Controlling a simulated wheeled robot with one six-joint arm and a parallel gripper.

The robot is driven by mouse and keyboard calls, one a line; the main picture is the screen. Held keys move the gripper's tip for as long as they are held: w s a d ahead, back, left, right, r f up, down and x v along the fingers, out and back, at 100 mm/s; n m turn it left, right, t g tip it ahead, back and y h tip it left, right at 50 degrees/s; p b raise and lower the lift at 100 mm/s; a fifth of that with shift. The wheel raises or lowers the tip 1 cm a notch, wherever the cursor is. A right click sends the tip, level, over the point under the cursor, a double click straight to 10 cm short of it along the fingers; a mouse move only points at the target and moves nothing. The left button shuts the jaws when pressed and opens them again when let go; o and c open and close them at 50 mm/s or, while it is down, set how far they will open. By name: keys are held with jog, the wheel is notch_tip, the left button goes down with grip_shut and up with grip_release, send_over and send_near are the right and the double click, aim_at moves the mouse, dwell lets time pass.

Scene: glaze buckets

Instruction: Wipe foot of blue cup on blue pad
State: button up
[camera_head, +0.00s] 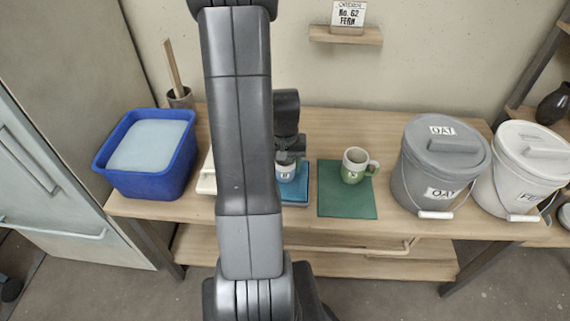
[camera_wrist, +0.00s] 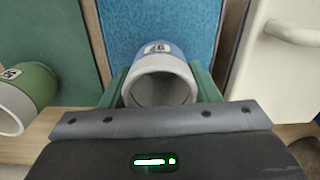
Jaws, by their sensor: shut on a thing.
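The blue cup (camera_wrist: 160,62) is blue on its outer wall with a white rim band and a number label. It sits between the green fingers of my gripper (camera_wrist: 160,84), which is shut on it. In the head view the cup (camera_head: 284,170) is partly hidden by my arm and gripper (camera_head: 288,160). The blue pad (camera_wrist: 190,25) lies under and beyond the cup. Its right and front parts also show in the head view (camera_head: 296,192). The cup's foot is hidden, so I cannot tell whether it touches the pad.
A green mat (camera_head: 347,205) with a green-and-white mug (camera_head: 354,167) lies just right of the pad. Grey (camera_head: 430,180) and white (camera_head: 510,185) lidded buckets stand further right. A blue tub (camera_head: 150,182) stands left. A cream handled object (camera_head: 207,180) is partly hidden behind my arm.

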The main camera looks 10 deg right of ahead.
jog(key=shift+f, duration=0.4)
jog(key=shift+w+d, duration=0.25)
jog(key=shift+w, duration=0.6)
jog(key=shift+w+d, duration=0.2)
jog(key=shift+w, duration=0.6)
